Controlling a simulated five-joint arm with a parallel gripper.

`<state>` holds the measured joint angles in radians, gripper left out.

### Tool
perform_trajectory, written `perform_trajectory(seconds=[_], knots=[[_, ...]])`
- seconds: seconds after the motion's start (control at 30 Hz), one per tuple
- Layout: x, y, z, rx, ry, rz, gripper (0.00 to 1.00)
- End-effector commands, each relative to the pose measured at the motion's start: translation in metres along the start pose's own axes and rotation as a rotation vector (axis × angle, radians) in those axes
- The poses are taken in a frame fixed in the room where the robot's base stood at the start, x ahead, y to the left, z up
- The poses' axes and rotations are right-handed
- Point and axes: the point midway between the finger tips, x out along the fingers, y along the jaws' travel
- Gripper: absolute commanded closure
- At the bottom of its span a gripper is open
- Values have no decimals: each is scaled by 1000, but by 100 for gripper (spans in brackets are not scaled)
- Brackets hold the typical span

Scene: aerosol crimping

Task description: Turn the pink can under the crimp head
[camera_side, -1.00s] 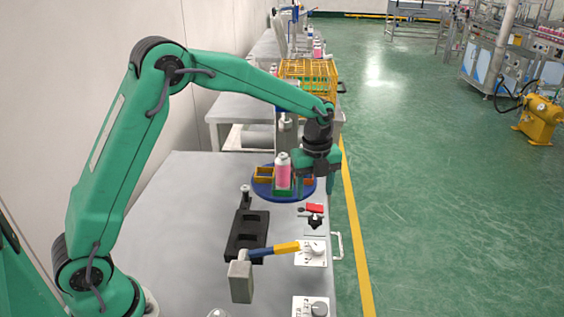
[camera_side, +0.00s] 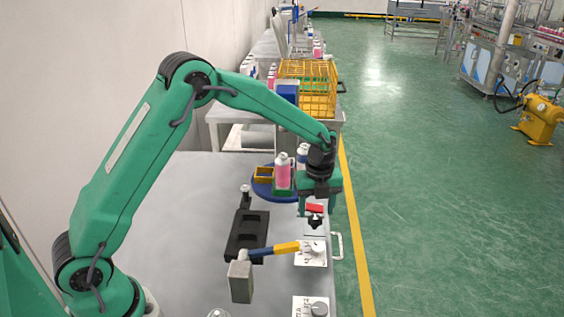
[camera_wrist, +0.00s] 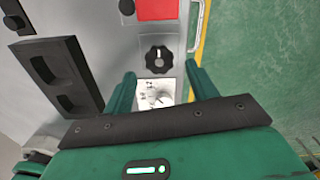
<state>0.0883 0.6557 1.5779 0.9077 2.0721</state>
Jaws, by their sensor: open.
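The pink can (camera_side: 284,174) stands upright in a green holder on the blue turntable (camera_side: 262,190). A blue-topped column (camera_side: 287,93) rises behind it; my arm crosses in front, so I cannot make out the crimp head. My gripper (camera_side: 316,208) is open and points down in front of and to the right of the can, apart from it. In the wrist view my open gripper (camera_wrist: 160,75) has nothing between its fingers but a view of the panel with a black knob (camera_wrist: 158,59) below. The can is not in the wrist view.
A red block (camera_side: 314,208) and the black knob (camera_side: 315,221) lie close to my gripper. The table's left is clear.

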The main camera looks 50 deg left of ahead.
Motion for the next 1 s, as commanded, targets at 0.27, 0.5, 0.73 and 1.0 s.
perform_trajectory(seconds=[0.27, 0.5, 0.73, 1.0], knots=[[25, 0, 0, 0, 1, 2, 42], [27, 0, 0, 0, 0, 0, 42], [27, 0, 0, 0, 0, 0, 66], [27, 0, 0, -3, 0, 0, 87]])
